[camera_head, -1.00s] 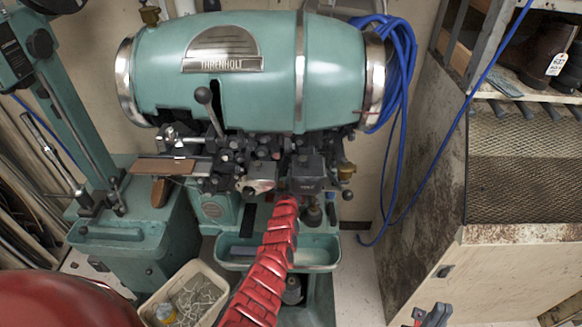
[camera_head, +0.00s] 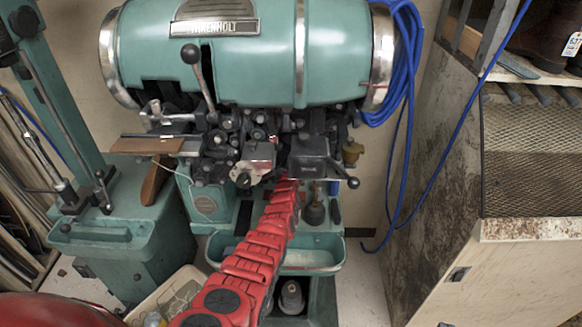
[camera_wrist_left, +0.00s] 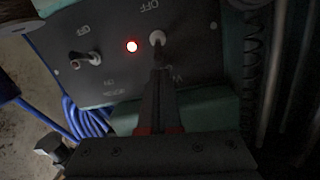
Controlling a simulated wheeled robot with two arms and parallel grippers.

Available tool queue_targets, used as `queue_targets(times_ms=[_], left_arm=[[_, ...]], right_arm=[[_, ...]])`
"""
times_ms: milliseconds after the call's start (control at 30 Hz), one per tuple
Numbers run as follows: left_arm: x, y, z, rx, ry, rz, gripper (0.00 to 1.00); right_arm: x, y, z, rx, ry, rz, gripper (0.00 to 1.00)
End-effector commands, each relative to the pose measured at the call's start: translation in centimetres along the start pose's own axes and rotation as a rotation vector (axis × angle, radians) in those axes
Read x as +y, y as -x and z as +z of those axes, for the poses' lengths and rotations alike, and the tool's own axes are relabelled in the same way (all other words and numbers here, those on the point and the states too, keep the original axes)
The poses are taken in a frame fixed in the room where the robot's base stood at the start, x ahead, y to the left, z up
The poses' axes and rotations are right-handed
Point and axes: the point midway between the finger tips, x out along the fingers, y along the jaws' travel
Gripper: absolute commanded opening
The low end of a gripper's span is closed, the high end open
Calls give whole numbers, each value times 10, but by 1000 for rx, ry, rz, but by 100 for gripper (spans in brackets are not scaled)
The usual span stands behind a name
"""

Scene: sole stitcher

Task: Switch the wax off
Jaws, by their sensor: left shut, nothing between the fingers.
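A dark control panel (camera_wrist_left: 195,75) fills the upper left wrist view. It carries a lit red lamp (camera_wrist_left: 132,46) and two toggle switches. The right toggle, the wax switch (camera_wrist_left: 157,37), has "OFF" above it and a partly covered "W" label below. My left gripper (camera_wrist_left: 158,72) is shut and empty. Its tips are right below the wax switch and overlap its lever, so I cannot tell whether they touch. In the head view my red left arm reaches the sole stitcher (camera_head: 250,65), and its gripper is hidden by the machine's parts. My right gripper shows only as a sliver at the bottom edge (camera_head: 445,324).
The motor toggle (camera_wrist_left: 88,58) is on the panel's left side. Blue cable (camera_wrist_left: 85,118) hangs beside the panel. In the head view a green tray (camera_head: 315,262) lies under the stitching head, and a rusty cabinet (camera_head: 430,190) stands to the right.

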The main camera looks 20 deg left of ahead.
Motion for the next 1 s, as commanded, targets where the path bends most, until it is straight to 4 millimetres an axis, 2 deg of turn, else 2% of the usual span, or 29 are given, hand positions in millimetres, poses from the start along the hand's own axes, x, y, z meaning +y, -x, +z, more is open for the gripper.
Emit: queue_targets(times_ms=[133,567,700,1000], left_arm=[[0,4,10,1,2,0,0],[1,6,14,1,2,1,0],[4,11,27,1,1,1,0],[3,11,26,3,2,0,0]], right_arm=[[0,2,0,0,0,0,0],[0,1,0,0,0,0,0],[0,4,1,0,0,0,0],[0,3,0,0,0,0,0]])
